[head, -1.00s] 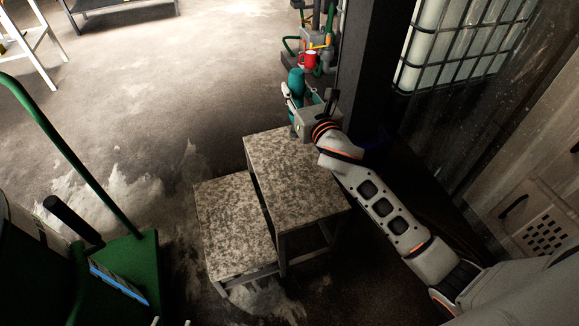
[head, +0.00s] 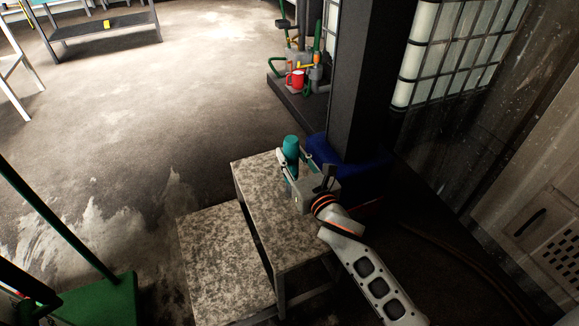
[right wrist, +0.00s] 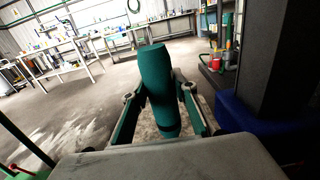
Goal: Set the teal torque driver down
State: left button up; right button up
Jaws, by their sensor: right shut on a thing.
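The teal torque driver (head: 291,150) stands roughly upright in my right gripper (head: 292,170), at the far end of a speckled two-level step (head: 285,232). My right gripper is shut on the driver, with a finger on each side. In the right wrist view the driver (right wrist: 157,75) sits between the fingers, tilted slightly, with part of the speckled top (right wrist: 146,128) behind and below it. Its lower end is partly hidden, and I cannot tell whether it touches the top. My left gripper is out of view.
A dark post (head: 368,80) with a blue base (head: 350,158) stands close to the right of my gripper. A red mug (head: 296,79) sits on a dark platform beyond. A green frame (head: 100,300) is at the lower left. The upper step's near part is clear.

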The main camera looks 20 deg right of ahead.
aim_at(294, 171)
notch_tip(294, 171, down, 4)
jog(key=shift+s+f+b, duration=0.1)
jog(key=shift+f+b, duration=0.1)
jog(key=shift+b, duration=0.65)
jog(key=shift+r, duration=0.35)
jog(key=shift+f, duration=0.2)
jog(key=o, duration=1)
jog(key=shift+f, duration=0.1)
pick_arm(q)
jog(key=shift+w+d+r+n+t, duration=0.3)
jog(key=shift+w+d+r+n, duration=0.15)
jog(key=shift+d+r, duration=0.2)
pick_arm(e)
jog(key=shift+o, duration=1)
